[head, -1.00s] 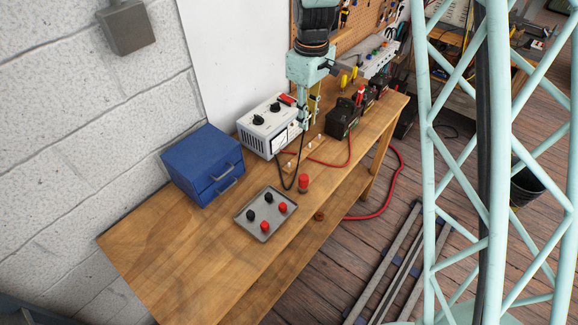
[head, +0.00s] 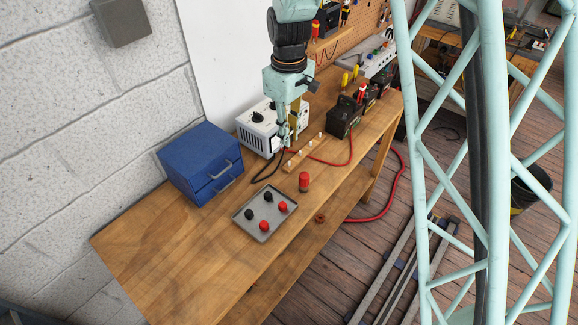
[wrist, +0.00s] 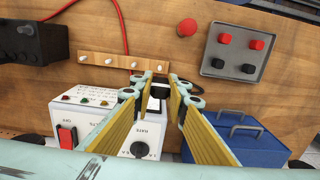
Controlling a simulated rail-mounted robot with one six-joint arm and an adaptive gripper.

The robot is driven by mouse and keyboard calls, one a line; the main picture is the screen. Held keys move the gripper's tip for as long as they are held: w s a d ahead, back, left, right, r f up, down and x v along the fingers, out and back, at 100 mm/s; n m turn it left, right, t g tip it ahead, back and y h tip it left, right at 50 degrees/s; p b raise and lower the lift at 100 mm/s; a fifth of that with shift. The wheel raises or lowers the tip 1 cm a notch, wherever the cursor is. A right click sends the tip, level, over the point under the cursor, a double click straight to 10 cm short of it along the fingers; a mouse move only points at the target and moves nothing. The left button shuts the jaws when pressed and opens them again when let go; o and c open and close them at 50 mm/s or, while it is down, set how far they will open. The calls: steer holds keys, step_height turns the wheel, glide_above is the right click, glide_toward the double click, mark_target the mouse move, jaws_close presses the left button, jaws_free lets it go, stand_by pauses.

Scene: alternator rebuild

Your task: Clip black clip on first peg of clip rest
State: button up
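My gripper (head: 285,143) is over the bench in front of the white charger, near the wooden clip rest (head: 291,166). The black cable (head: 263,178) runs in a loop from the charger up to my fingertips. In the wrist view my two fingers stand a narrow gap apart, with a dark piece between them that I take as the black clip (wrist: 159,90); it is mostly hidden. The clip rest (wrist: 120,65) shows just past the fingertips as a strip with a row of pale pegs; the peg at the right end is closest to the fingertips.
The white charger (head: 254,128) is close beside my gripper, with the blue drawer box (head: 200,162) left of it. A grey tray (head: 243,221) with black and red knobs and a red cylinder (head: 304,182) are nearer. Black batteries (head: 343,119) stand at right with a red cable.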

steer(key=shift+f+b, duration=1.5)
steer(key=shift+f, duration=1.35)
steer(key=shift+f, duration=0.15)
steer(key=shift+f+b, duration=0.7)
steer(key=shift+f, duration=0.35)
steer(key=o, duration=0.7)
steer(key=shift+o, duration=0.2)
steer(key=shift+r, duration=0.1)
steer(key=shift+r+p, duration=2.15)
steer(key=shift+r, duration=2.05)
